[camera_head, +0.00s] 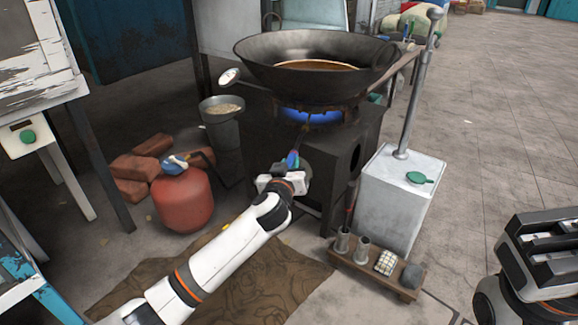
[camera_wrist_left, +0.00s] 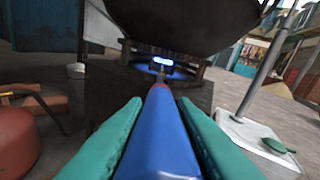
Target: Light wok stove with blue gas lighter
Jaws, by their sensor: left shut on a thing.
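My left gripper (camera_head: 292,178) is shut on the blue gas lighter (camera_head: 293,159), in front of the stove. In the left wrist view the blue lighter (camera_wrist_left: 162,135) lies between green finger pads (camera_wrist_left: 161,140), its tip pointing at the burner. The wok stove (camera_head: 337,152) is dark and boxy, with a blue flame (camera_head: 315,117) showing at its burner under the wok. The flame also shows in the left wrist view (camera_wrist_left: 162,66). A large black wok (camera_head: 318,87) with brown liquid sits on top. My right gripper (camera_head: 548,250) is at the right edge; its jaw state is unclear.
A red gas cylinder (camera_head: 182,200) and bricks (camera_head: 130,190) stand left of the stove. A grey bucket (camera_head: 224,135) is beside it. A white box (camera_head: 398,200) with a pole stands right, behind a low wooden stand (camera_head: 375,268). Open paving lies at right.

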